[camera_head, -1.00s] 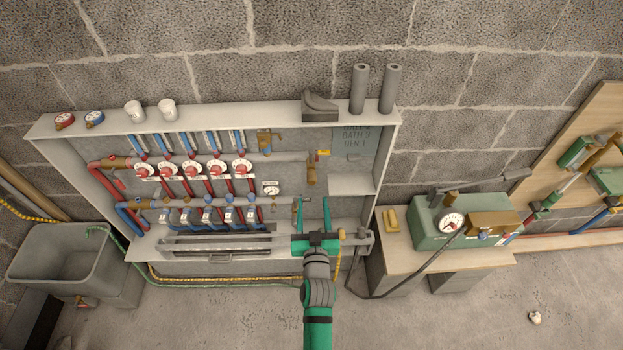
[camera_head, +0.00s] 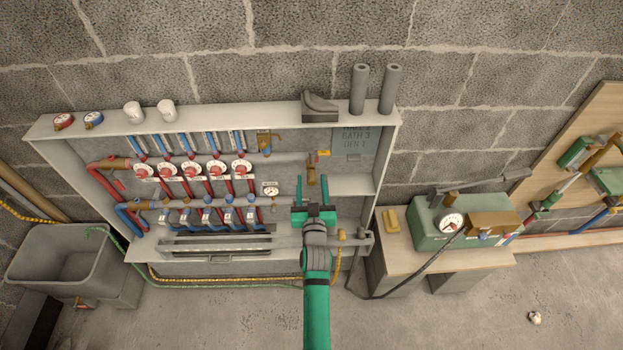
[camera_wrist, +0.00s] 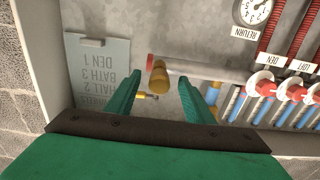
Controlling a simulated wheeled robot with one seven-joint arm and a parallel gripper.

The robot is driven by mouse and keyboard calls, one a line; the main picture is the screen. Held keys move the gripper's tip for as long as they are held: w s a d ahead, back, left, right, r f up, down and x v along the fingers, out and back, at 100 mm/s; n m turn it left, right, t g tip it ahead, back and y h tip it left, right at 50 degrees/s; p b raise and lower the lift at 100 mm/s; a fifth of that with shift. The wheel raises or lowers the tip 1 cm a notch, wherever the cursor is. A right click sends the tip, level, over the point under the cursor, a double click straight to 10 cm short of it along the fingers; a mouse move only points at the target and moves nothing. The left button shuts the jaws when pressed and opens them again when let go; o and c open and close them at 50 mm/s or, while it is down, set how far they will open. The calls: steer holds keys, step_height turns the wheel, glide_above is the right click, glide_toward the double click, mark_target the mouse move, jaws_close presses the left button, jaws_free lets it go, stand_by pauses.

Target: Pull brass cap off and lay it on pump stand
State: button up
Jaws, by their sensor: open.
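The brass cap (camera_head: 311,168) is at the right part of the upper grey pipe inside the wall cabinet. In the wrist view the brass cap (camera_wrist: 158,80) shows as a short cylinder between the fingertips in the picture. My gripper (camera_head: 313,184) is open and empty, its fingers pointing toward the cabinet back, just below the cap in the head view. In the wrist view both green fingers (camera_wrist: 160,84) stand apart on either side of the cap; I cannot tell how deep it lies between them. The pump stand (camera_head: 405,253) is the pale table at the right, bearing a green pump (camera_head: 430,232).
Rows of red and blue pipes with white dials (camera_head: 190,170) fill the cabinet's left. The stand's front strip is bare. A grey tub (camera_head: 60,255) stands at the far left.

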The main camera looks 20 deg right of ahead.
steer(key=shift+d, duration=0.15)
steer(key=shift+a, duration=0.25)
steer(key=shift+s, duration=0.1)
steer(key=shift+d, duration=0.25)
steer(key=shift+a, duration=0.15)
stand_by(0.7)
steer(key=shift+c, duration=0.2)
jaws_close()
steer(key=shift+a, duration=0.1)
steer(key=shift+s, duration=0.15)
